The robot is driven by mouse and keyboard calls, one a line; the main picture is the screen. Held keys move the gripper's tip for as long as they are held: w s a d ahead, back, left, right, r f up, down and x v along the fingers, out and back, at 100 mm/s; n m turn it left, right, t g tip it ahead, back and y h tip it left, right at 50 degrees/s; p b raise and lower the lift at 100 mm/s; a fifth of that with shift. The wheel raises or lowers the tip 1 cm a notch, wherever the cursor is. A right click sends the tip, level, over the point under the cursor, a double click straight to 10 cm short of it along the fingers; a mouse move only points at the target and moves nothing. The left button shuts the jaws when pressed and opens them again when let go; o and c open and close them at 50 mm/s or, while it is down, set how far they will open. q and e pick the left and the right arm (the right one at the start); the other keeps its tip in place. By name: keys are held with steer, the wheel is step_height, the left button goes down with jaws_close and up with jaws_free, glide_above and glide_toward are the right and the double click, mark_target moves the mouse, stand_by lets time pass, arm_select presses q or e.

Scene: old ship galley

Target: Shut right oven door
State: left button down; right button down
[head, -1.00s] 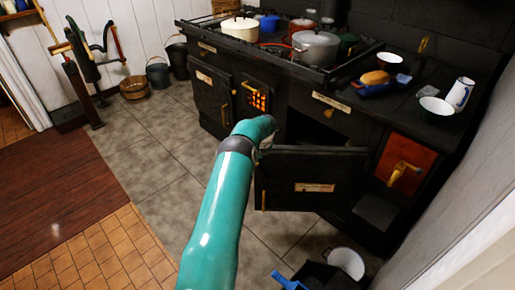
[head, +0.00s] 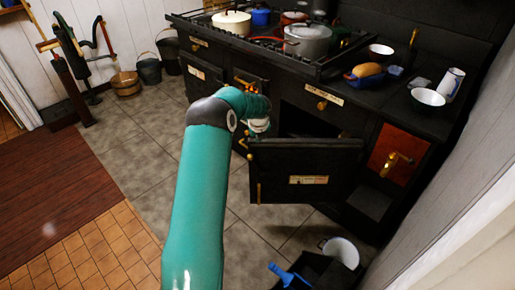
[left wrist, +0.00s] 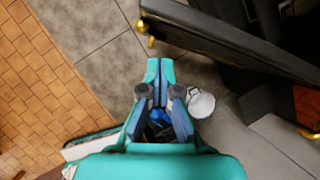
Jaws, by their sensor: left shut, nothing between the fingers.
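The right oven door (head: 305,172) is a black panel with a pale label, and it stands wide open in the head view. Behind it the dark oven opening (head: 310,122) shows. My left arm reaches to the door's free left edge, and its wrist hides the gripper there. In the left wrist view my left gripper (left wrist: 160,70) is shut and empty. The door (left wrist: 235,40) lies above and right of the fingertips there, with a brass handle (left wrist: 143,28) at its near end. The fingertips look apart from the door. My right gripper is not in view.
The stove top holds a grey pot (head: 312,40) and a cream pot (head: 231,22). A white bowl (head: 427,98) stands on the right counter. A black bin (head: 308,272) and a white bucket (head: 341,252) stand on the floor below the door.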

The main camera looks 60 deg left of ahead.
arm_select(q)
steer(key=w+d+r+n+t+y+b, duration=0.1)
steer(key=w+d+n+t+y+b, duration=0.35)
steer(key=w+t, duration=0.45)
steer(key=s+f+n+g+y+b, duration=0.1)
steer(key=s+f+n+y+b, duration=0.5)
steer(key=s+n+b, duration=0.65)
steer(key=m+b, duration=0.2)
steer(key=b, duration=1)
glide_toward(261, 147)
steer(key=shift+g, duration=0.4)
steer(key=b+x, duration=0.3)
steer(key=x, duration=0.3)
steer(key=shift+w+r, duration=0.1)
steer(key=shift+r, duration=0.05)
steer(key=shift+w+a, duration=0.3)
steer(key=shift+a, duration=0.15)
steer(key=shift+r, duration=0.1)
